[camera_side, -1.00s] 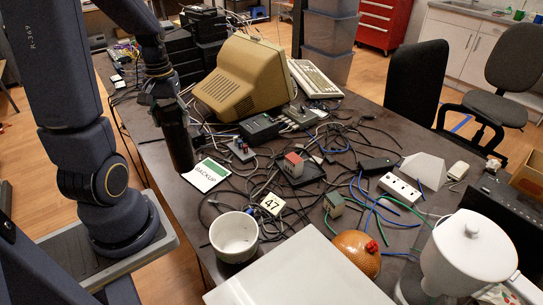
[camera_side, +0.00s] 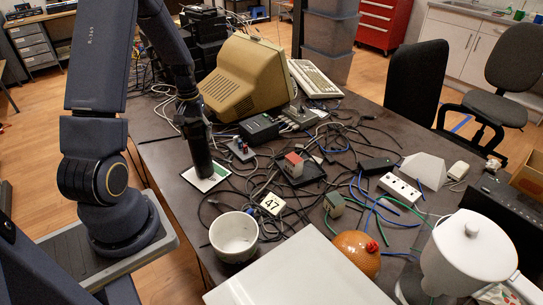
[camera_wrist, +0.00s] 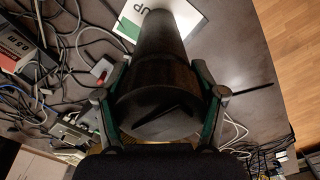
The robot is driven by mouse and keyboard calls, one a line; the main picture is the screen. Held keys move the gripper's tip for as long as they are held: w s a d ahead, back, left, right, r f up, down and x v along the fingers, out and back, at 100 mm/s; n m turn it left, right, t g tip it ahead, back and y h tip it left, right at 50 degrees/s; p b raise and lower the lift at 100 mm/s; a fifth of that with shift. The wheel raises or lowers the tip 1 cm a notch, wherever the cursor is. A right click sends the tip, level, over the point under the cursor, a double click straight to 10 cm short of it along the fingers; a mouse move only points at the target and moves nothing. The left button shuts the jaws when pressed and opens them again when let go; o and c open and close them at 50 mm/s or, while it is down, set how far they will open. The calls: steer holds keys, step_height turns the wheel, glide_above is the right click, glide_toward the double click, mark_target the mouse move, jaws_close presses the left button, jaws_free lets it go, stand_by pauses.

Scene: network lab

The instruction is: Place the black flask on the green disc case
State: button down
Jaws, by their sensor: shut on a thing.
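The black flask (camera_side: 201,152) is upright in the grasp of my gripper (camera_side: 190,113), which is shut on its upper part. In the wrist view the flask (camera_wrist: 162,55) runs away from my gripper (camera_wrist: 158,82), between both fingers. The disc case (camera_side: 219,173), white with a green band, lies flat on the dark table. The flask's base is over the case and hides much of its middle. I cannot tell whether the base touches it or hovers slightly above. A white part of the case (camera_wrist: 192,14) with lettering shows beside the flask in the wrist view.
Cables and small boxes crowd the table to the right of the case. A beige monitor (camera_side: 244,80) stands behind. The table's left edge is close to the case.

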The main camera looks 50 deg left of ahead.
steer(key=shift+c, duration=0.5)
jaws_free()
steer(key=shift+r, duration=0.1)
step_height(320, 180, up, 12)
steer(key=shift+f, duration=0.25)
steer(key=d+r+m+t+y, duration=0.1)
steer(key=d+r+m, duration=0.2)
steer(key=d+r, duration=0.35)
steer(key=d+r+m+t, duration=0.2)
steer(key=d+r, duration=0.2)
steer(key=d, duration=0.6)
steer(key=s+d+m+t, duration=0.1)
steer(key=s+d+m, duration=0.1)
steer(key=d, duration=0.3)
steer(key=s+d+r+m+t+h, duration=0.1)
steer(key=s+d+m, duration=0.2)
steer(key=s+d, duration=0.2)
steer(key=shift+d+t, duration=0.3)
steer(key=shift+d, duration=0.4)
